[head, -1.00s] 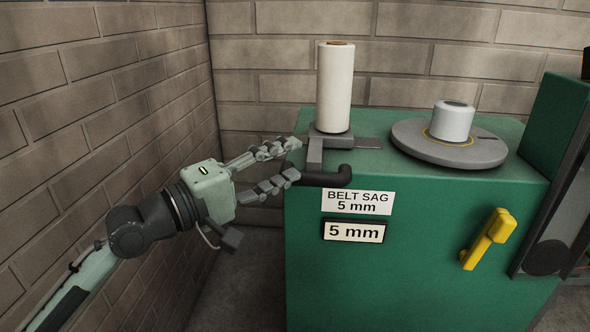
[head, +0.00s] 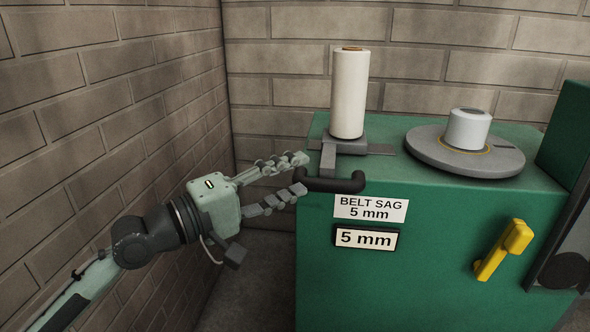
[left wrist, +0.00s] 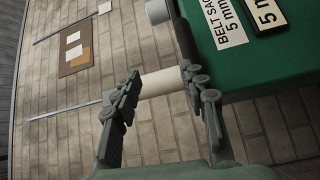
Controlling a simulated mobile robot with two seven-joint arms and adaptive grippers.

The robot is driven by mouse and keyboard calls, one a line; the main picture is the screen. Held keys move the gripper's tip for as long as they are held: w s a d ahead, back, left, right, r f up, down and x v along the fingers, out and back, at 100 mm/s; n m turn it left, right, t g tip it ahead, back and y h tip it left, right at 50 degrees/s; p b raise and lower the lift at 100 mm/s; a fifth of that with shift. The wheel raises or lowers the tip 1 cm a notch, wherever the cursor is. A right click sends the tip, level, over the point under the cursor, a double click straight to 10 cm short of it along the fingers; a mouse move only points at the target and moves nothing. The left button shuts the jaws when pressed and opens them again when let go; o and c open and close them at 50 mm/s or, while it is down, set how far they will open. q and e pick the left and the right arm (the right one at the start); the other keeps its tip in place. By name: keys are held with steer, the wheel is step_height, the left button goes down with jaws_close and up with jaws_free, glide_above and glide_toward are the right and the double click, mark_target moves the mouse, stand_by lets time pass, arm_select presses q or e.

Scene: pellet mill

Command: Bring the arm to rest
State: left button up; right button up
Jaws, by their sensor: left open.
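My left gripper (head: 304,174) is open. In the head view its two fingertips lie above and below the left end of a dark bent handle (head: 335,186) at the green cabinet's front left edge. Whether they touch it I cannot tell. My left arm reaches in from the lower left. In the left wrist view the open left gripper (left wrist: 161,77) shows with both fingers apart. A white cylinder (left wrist: 160,83) shows between and beyond them. My right gripper is not in view.
The green cabinet (head: 420,270) carries a white roll (head: 348,95), a grey disc (head: 425,150) with a white hub (head: 468,129), labels (head: 370,208) and a yellow lever (head: 503,250). A brick wall (head: 90,150) stands close on the left. Free floor (head: 255,290) lies between wall and cabinet.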

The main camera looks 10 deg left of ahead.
arm_select(q)
steer(key=s+a+f+m+g+y+p, duration=0.1)
steer(key=a+f+y, duration=0.2)
steer(key=f, duration=0.5)
steer(key=s+a+f+m+g+y+p, duration=0.1)
steer(key=a+f+m+y, duration=0.15)
steer(key=f, duration=0.65)
steer(key=s+a+f+m+g+y+p, duration=0.1)
steer(key=a+f+y, duration=0.2)
steer(key=f, duration=0.5)
steer(key=s+a+f+m+g+y+p, duration=0.1)
steer(key=s+a+f+m+g+y, duration=0.1)
steer(key=s+a+f, duration=0.3)
steer(key=s+a+f+m+g+y+p, duration=0.1)
steer(key=s+a+f+g+y, duration=0.3)
steer(key=s+f, duration=0.8)
steer(key=shift+s+a+f+m+g, duration=0.25)
steer(key=shift+s+a+m+g, duration=0.25)
steer(key=shift+s+m, duration=0.4)
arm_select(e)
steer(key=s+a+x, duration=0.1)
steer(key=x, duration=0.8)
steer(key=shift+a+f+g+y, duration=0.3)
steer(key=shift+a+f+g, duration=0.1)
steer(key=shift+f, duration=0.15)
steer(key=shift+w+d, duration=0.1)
